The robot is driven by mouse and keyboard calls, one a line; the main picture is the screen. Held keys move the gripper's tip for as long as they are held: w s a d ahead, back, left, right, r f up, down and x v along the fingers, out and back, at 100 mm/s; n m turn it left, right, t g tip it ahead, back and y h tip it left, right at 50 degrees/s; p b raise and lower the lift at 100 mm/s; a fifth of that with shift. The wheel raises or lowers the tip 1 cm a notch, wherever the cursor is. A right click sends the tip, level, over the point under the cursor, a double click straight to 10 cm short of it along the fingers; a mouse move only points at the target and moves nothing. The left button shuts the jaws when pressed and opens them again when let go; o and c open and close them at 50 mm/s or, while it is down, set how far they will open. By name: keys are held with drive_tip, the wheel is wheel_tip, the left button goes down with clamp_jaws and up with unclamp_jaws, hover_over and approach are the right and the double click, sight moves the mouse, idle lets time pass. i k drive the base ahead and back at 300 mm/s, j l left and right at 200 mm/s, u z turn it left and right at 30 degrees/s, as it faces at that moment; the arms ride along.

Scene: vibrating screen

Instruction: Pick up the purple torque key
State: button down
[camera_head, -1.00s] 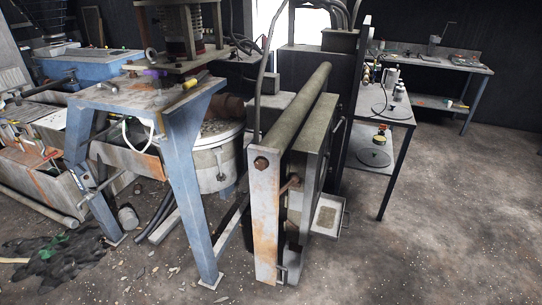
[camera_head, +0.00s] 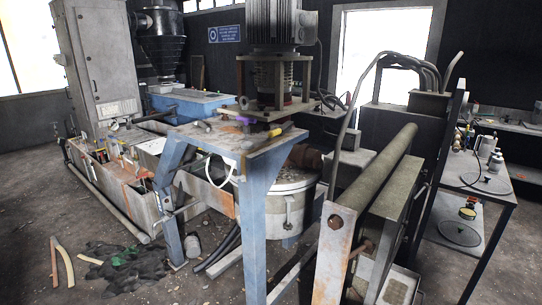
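A small purple object (camera_head: 244,120), which looks like the purple torque key, lies on top of the blue metal stand (camera_head: 258,180) near the middle of the view. It is small in the picture, so its exact shape is hard to tell. A yellow-handled tool (camera_head: 276,132) lies to its right on the same top, and a grey metal piece (camera_head: 203,126) lies to its left. My gripper is not in view.
A machine with a motor (camera_head: 280,25) rises just behind the stand top. A tall rusty-edged frame (camera_head: 335,250) stands at the right front. A side table (camera_head: 475,175) stands at the right.

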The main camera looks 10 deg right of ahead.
sight(246, 144)
drive_tip(key=i+j+z, duration=0.1)
drive_tip(key=i, duration=0.4)
drive_tip(key=i+j+z, duration=0.1)
drive_tip(key=i+j, duration=0.25)
drive_tip(key=i, duration=0.15)
drive_tip(key=i+j+z, duration=0.1)
drive_tip(key=i+j, duration=0.15)
drive_tip(key=i, duration=0.25)
